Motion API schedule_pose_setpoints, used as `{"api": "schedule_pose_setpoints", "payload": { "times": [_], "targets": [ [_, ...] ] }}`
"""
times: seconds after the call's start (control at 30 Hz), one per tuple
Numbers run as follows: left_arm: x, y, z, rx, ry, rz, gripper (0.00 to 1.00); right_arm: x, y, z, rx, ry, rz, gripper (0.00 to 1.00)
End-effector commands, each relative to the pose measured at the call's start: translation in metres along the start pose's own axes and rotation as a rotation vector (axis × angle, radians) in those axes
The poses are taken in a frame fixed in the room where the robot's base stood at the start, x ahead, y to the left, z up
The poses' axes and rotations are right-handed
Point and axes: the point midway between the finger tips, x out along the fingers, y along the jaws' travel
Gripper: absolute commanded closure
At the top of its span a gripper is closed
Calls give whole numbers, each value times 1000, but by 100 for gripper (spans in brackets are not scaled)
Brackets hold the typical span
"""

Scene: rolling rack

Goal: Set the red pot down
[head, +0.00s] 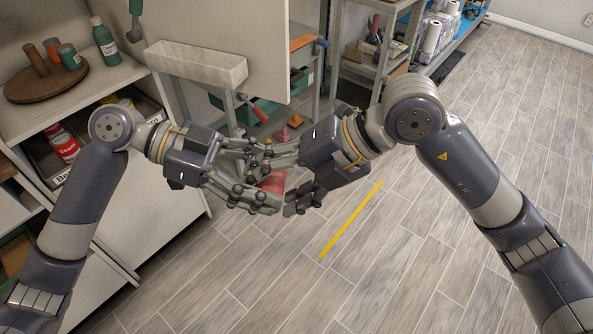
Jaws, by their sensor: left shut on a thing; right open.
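A red pot (271,183) shows between my two grippers, in the air above the wood-look floor. Most of it is hidden by fingers, so its full shape and tilt cannot be told. My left gripper (268,181) is shut on the pot from the left. My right gripper (284,186) is open, close against the right side of the pot. Whether its fingers touch the pot cannot be told.
A shelf unit (68,94) with cans, bottles and a round wooden board (45,82) stands at left. A white box-like tray (196,65) sits behind my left arm. Metal shelves stand behind. The floor with a yellow strip (351,220) is clear at right.

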Motion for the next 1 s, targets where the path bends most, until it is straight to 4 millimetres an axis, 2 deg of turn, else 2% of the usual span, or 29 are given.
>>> {"api": "schedule_pose_setpoints", "payload": {
  "times": [0.17, 0.47, 0.67, 0.7, 0.73, 0.77, 0.83, 0.87, 1.0],
  "targets": [
    [0, 0, -1, 1, 1, 0, 70, 12, 0, 0, 0, 1, 0, 35],
    [0, 0, -1, 1, 1, 0, 70, 13, 0, 0, 0, 0, 0, 37],
    [0, 0, -1, 1, 1, 0, 70, 13, 0, 0, 0, 0, 0, 82],
    [0, 0, -1, 1, 1, 0, 70, 13, 0, 0, 0, 0, 0, 88],
    [0, 0, -1, 1, 1, 0, 70, 13, 0, 0, 0, 0, 0, 88],
    [0, 0, -1, 1, 1, 0, 38, 12, 1, 0, -1, -1, 2, 88],
    [0, 0, -1, 1, 1, 0, 22, 12, 1, 0, -1, -1, 2, 88],
    [0, 0, -1, 1, 1, 0, 17, 12, 1, 0, -1, -1, 2, 88],
    [0, 0, 0, 0, 1, 0, 17, 12, 1, 0, -1, -1, 1, 88]
  ]
}}
